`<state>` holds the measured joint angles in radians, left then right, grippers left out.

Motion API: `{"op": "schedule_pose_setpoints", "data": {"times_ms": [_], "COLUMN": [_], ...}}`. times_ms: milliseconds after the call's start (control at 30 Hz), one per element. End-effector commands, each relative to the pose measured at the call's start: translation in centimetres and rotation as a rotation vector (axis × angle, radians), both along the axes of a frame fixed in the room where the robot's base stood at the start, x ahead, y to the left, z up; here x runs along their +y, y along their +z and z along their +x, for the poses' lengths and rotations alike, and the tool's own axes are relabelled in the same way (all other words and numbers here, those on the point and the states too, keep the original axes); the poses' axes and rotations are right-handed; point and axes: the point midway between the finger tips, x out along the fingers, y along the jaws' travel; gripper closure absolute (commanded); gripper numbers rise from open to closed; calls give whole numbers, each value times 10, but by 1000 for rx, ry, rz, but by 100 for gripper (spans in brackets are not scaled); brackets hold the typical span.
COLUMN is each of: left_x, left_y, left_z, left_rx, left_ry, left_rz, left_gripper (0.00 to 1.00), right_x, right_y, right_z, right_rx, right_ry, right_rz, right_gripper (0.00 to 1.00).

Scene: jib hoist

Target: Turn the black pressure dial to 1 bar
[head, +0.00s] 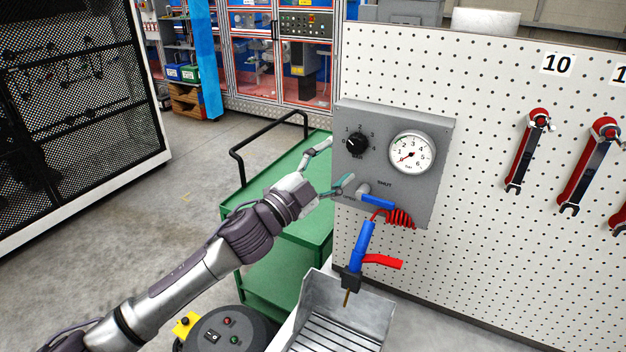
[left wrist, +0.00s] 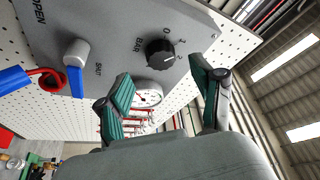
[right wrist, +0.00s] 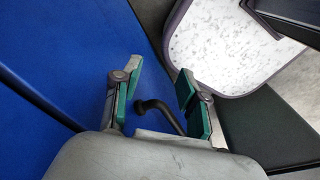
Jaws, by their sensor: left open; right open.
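The black pressure dial (head: 357,144) sits on the upper left of a grey panel (head: 437,125) on the pegboard, with numbers around it. Its exact setting is too small to read. A round white gauge (head: 411,153) with a red needle pointing low left is to its right. My left gripper (head: 338,165) is open and empty at the panel's left edge, below and left of the dial. In the left wrist view the dial (left wrist: 160,52) shows beyond the gap between the open fingers, apart from them. My right gripper (right wrist: 158,92) is open, seen only in its own wrist view.
Below the dial are a blue-handled valve (head: 377,201), a red coiled hose (head: 400,218) and a blue air gun (head: 362,247) above a grey tray (head: 331,285). A green cart (head: 285,160) stands behind my left arm. Red wrenches (head: 527,150) hang at right.

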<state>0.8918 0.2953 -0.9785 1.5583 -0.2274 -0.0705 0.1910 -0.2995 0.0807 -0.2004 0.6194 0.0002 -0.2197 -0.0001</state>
Motion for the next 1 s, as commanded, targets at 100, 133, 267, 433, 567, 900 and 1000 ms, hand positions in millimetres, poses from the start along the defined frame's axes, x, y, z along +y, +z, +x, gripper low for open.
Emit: {"op": "schedule_pose_setpoints", "data": {"times_ms": [100,133,267,433,567,900,1000], "left_x": [21,25,41,51,52,56,68], "left_y": [-8,-10,-14,-17,-17,-29,-53], "left_z": [-16,-20,-32,-40,-42,-44,-49], "left_rx": [-1,1,1,0,-1,57,181], "left_ry": [1,1,0,-1,0,38,125], "left_rz": [2,2,1,1,1,-28,-78], "left_gripper": [33,33,33,33,33,33,33], "right_x": [0,0,0,0,1,1,1], "right_y": [0,0,0,0,0,0,0], "right_z": [0,0,0,0,0,0,0], "right_rx": [0,0,0,0,0,0,0], "right_ry": [0,0,-1,-1,-1,-1,-1], "right_rz": [0,0,1,1,1,1,1], "right_gripper": [57,57,57,57,57,57,57]}}
